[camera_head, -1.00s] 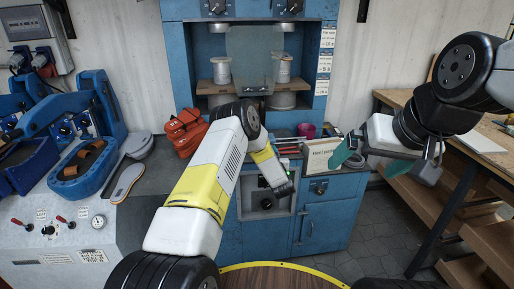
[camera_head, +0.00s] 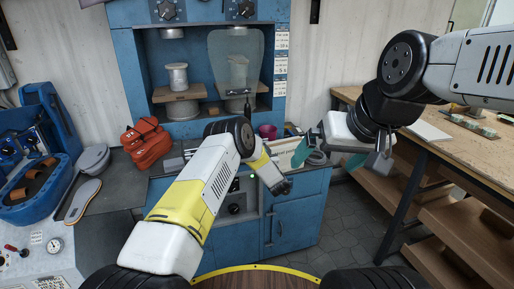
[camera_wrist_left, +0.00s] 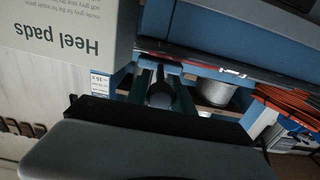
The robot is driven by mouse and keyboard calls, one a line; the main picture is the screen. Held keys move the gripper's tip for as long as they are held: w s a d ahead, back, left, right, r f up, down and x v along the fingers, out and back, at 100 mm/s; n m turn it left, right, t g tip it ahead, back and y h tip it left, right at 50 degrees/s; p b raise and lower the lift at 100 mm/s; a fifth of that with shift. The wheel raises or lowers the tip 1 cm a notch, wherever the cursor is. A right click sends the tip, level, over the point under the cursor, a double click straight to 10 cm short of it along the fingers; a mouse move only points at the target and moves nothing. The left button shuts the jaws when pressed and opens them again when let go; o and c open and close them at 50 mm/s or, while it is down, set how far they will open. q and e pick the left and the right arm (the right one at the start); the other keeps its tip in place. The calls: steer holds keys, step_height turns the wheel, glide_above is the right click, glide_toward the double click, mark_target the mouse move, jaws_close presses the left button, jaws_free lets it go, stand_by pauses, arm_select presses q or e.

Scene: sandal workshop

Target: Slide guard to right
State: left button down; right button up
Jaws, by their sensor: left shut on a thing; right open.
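The guard (camera_head: 236,58) is a clear greyish panel on the front of the blue press. It stands in front of the right-hand station, and the left-hand station (camera_head: 177,76) is uncovered. A dark handle (camera_head: 247,104) shows at its lower edge. My right gripper (camera_head: 330,160) is open and empty, in front of the counter's right end.
A box marked "Heel pads" (camera_wrist_left: 62,35) is close to the left gripper in the wrist view. Orange sandals or pouches (camera_head: 146,142) lie on the counter at left. A wooden workbench (camera_head: 470,150) is at right.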

arm_select(q)
steer(key=c, duration=1.1)
jaws_free()
steer(key=shift+v, duration=3.9)
